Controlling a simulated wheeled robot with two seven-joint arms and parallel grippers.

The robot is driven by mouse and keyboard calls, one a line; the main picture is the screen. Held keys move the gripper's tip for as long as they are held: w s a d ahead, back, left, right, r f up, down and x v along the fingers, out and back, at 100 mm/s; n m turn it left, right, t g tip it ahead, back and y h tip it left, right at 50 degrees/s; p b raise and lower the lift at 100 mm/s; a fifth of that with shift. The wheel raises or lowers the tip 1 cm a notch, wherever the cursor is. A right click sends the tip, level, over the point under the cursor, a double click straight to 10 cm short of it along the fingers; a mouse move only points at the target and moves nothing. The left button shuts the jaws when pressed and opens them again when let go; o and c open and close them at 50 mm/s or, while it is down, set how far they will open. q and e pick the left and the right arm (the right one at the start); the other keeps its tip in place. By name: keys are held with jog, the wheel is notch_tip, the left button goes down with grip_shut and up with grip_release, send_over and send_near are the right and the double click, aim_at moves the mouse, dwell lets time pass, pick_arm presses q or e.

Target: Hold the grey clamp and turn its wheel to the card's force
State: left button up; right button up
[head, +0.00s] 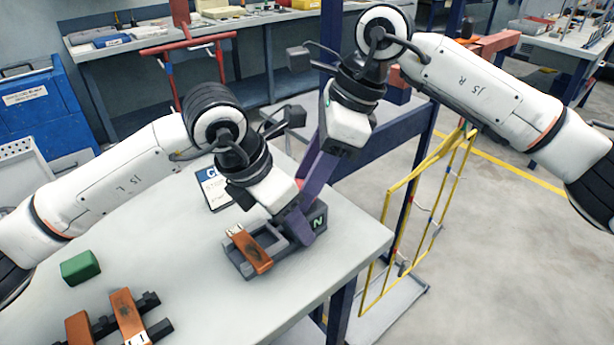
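The dark grey clamp (243,268) sits on the table and bears a green "N" on its right end block. A copper-coloured bar (250,252) lies across its left part. My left gripper (297,228) reaches down onto the clamp's right part; its fingertips are close against it. My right gripper (303,196) comes down from above right, its purple fingers right beside the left gripper's. The fingers overlap, so their grip is unclear. The wheel is not discernible behind the grippers. The card (214,190), with a blue heading, lies behind my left wrist; its force value is unreadable.
A green block (80,267) lies at the table's left. Other copper bars (127,312) rest on a dark rack at the front left. The table (205,295) is clear between them and the clamp. A yellow frame rack (417,215) stands off the table's right edge.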

jog(key=shift+s+m+t, duration=0.1)
jog(key=shift+m+t, duration=0.6)
jog(key=shift+m, duration=1)
jog(key=shift+r, duration=0.1)
jog(key=o, duration=0.8)
